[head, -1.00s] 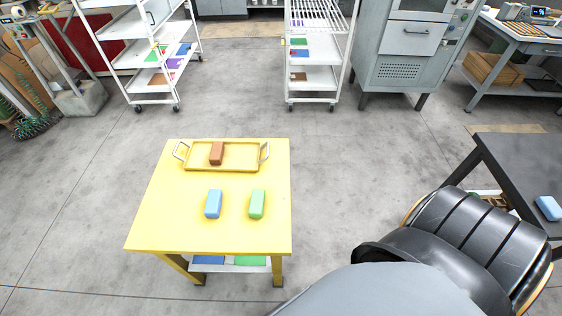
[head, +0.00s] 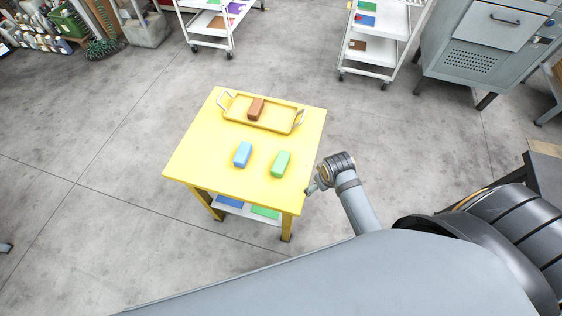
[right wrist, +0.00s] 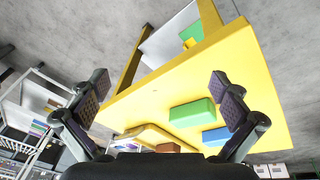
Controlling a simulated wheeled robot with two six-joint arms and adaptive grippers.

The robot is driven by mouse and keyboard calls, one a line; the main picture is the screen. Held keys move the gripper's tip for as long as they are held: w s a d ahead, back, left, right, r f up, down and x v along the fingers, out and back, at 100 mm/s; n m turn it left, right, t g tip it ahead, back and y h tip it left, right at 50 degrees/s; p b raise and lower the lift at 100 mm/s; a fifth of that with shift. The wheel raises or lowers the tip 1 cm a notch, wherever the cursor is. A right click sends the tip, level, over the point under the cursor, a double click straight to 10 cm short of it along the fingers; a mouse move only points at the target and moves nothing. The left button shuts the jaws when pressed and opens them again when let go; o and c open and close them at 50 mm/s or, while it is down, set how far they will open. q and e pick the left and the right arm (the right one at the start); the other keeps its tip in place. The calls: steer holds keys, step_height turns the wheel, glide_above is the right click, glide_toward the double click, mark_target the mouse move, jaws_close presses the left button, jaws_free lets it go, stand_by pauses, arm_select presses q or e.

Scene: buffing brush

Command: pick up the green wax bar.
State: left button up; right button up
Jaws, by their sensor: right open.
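The green wax bar (head: 281,164) lies on the yellow table (head: 207,150), near its right edge. In the right wrist view the green bar (right wrist: 192,113) shows between my fingers, nearer the right one, and apart from both. My right gripper (head: 314,187) is just off the table's right edge, beside the green bar and not touching it. Its fingers (right wrist: 158,85) are spread open and empty. My left gripper is not in view.
A blue bar (head: 243,154) lies left of the green one. A brown bar (head: 256,109) sits in a yellow tray (head: 296,123) with handles at the table's far side. Green and blue items lie on the table's lower shelf.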

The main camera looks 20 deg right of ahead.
steer(key=w+a+r+n+g, duration=0.1)
steer(key=w+a+r+n, duration=0.2)
steer(key=w, duration=0.5)
step_height(320, 180, up, 2)
steer(key=r+n+g+y, duration=0.1)
steer(key=n+g, duration=0.1)
steer(key=n, duration=0.3)
glide_above(285, 163)
steer(key=f, duration=0.5)
steer(key=shift+s+d+p, duration=0.15)
steer(key=shift+d+p, duration=0.2)
steer(key=shift+d, duration=0.05)
steer(key=shift+w+a+f, duration=0.15)
steer(key=shift+a+f, duration=0.05)
steer(key=shift+f, duration=1.35)
steer(key=shift+w+a+f, duration=0.1)
steer(key=shift+a+f, duration=0.05)
steer(key=shift+f, duration=1.35)
steer(key=shift+c, duration=0.3)
steer(key=shift+r, duration=0.1)
steer(key=c, duration=0.9)
